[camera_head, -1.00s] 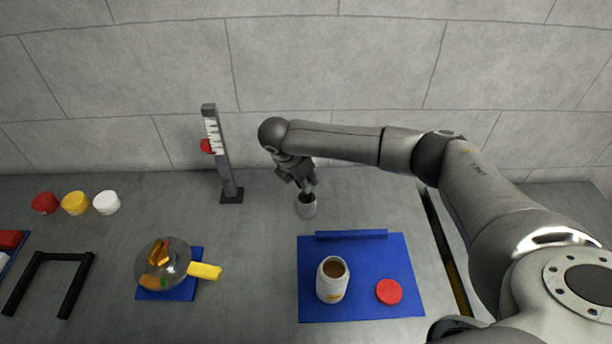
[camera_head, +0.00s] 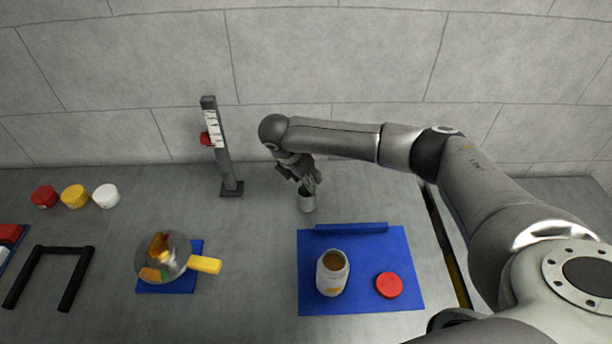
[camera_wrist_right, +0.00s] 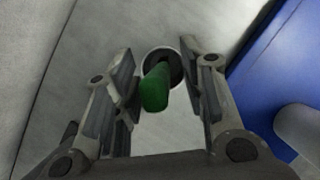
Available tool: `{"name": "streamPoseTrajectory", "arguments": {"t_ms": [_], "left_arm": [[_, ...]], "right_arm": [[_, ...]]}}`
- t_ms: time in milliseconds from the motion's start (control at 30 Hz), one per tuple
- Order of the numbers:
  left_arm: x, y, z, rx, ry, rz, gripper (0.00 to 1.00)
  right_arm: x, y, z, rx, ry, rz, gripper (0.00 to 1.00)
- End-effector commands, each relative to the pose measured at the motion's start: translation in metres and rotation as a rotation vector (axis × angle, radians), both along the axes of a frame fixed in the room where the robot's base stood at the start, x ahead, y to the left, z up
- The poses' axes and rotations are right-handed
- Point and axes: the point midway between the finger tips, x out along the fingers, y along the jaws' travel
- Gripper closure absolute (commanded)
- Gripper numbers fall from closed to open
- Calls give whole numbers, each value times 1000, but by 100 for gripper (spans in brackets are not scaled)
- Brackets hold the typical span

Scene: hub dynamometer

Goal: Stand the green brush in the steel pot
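The steel pot (camera_head: 306,205) is a small grey cup standing on the bench near the wall. In the right wrist view its round rim (camera_wrist_right: 174,52) surrounds a dark opening. The green brush (camera_wrist_right: 156,88) has its thick green end toward the camera and its far end inside the pot's opening. My right gripper (camera_head: 308,180) is right above the pot, pointing down. In the wrist view the fingers of the right gripper (camera_wrist_right: 163,82) are spread on both sides of the brush, with a clear gap on the right. My left gripper is not in view.
A blue mat (camera_head: 395,250) in front of the pot holds an open jar (camera_head: 332,278) and a red lid (camera_head: 389,285). A post with a scale (camera_head: 222,150) stands left of the pot. Bench between is clear.

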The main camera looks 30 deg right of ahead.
Motion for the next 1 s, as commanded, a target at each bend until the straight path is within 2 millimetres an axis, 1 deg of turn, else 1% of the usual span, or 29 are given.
{"name": "streamPoseTrajectory", "arguments": {"t_ms": [67, 167, 267, 500, 633, 800, 1000], "left_arm": [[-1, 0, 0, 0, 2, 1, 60], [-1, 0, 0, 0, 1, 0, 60], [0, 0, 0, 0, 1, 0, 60], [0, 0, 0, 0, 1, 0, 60], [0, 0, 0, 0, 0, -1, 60], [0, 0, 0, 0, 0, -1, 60], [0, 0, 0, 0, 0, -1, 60]], "right_arm": [[0, 2, 3, 2, -1, 1, 61], [-1, 6, 14, 2, -3, 0, 61], [-3, 13, 31, 2, -4, 2, 61], [-9, 32, 79, 2, -4, 2, 61], [-12, 40, 97, 2, -2, 1, 61], [-15, 44, 109, 0, -1, 0, 61], [-15, 45, 110, 0, 0, 0, 61]]}}
